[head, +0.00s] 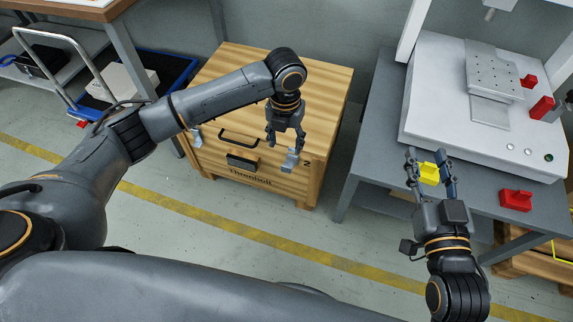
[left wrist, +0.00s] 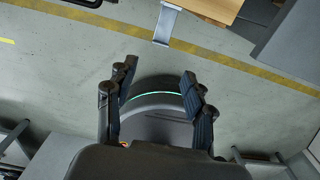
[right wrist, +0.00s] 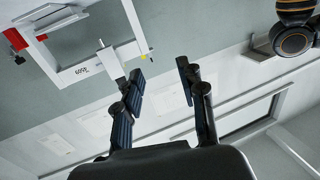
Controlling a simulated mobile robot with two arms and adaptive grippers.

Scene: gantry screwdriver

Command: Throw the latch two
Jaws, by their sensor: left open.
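A wooden cabinet (head: 335,95) has a drawer front marked "Thronbolt". Latch two (head: 290,161), a grey metal piece beside the printed "2", sits at the right of the front. In the left wrist view it appears to be the grey metal strip (left wrist: 166,25) beyond the fingertips, at the wood edge. A similar grey latch (head: 196,136) is at the left of the front. My left gripper (head: 284,144) is open and empty, pointing down just above latch two, apparently apart from it. My right gripper (head: 426,153) is open over the grey bench, away from the cabinet.
A black handle (head: 239,138) is on the cabinet, with a dark label plate (head: 242,162) below. On the right, a grey bench (head: 375,142) carries a white press, a yellow block (head: 429,173) behind my right fingers and a red block (head: 516,200). A blue-edged trolley stands left.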

